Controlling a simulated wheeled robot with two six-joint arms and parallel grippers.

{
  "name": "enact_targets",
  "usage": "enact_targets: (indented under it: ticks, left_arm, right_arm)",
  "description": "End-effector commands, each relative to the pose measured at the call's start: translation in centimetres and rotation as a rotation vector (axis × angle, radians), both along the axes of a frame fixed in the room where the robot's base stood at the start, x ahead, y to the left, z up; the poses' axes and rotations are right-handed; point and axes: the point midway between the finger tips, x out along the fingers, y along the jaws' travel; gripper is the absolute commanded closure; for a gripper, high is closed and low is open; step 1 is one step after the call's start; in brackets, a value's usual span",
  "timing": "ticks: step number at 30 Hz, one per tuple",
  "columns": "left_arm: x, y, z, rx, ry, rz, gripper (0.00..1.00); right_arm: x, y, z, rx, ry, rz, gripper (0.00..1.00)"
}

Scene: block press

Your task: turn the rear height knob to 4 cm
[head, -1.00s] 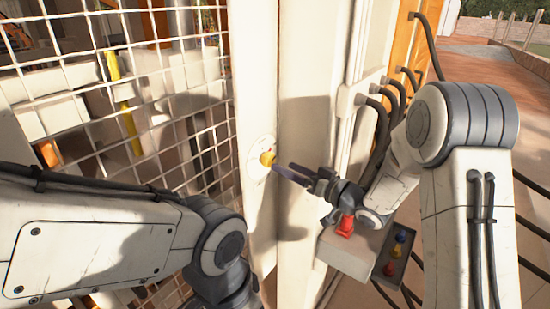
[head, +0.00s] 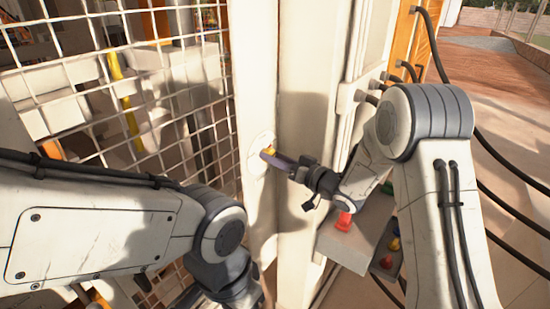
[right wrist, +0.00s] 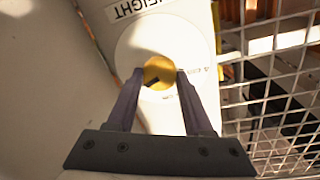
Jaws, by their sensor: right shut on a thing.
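The yellow height knob (head: 268,150) sits on a round white dial plate (head: 256,160) on the cream post. In the right wrist view the knob (right wrist: 158,73) lies between the purple fingers of my right gripper (right wrist: 158,77), which is shut on it. A dark mark on the knob slants, its lower end to the left. A partly covered "4" marking shows on the dial (right wrist: 135,48) right of the knob. In the head view my right gripper (head: 266,155) reaches the knob from the right. My left arm is at the lower left; its gripper is out of view.
A wire mesh guard (head: 160,85) stands left of the cream post (head: 258,60). A control box (head: 355,235) with a red button (head: 343,221) is below my right arm. Black cables hang at the right.

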Motion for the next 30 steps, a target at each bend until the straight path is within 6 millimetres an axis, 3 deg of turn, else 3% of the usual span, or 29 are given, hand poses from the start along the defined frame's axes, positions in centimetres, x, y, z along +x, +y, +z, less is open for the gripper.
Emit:
enact_targets:
  ticks: [11,30]
  left_arm:
    - [0.0,0.0,-2.4,0.0,0.0,-0.001,0.5]
    - [0.0,0.0,-12.5,0.0,0.0,-0.001,0.5]
  right_arm:
    - [0.0,-0.1,-0.5,-0.062,-0.088,-0.003,1.0]
    - [-0.1,-0.1,-0.9,-0.4,-0.554,-0.006,1.0]
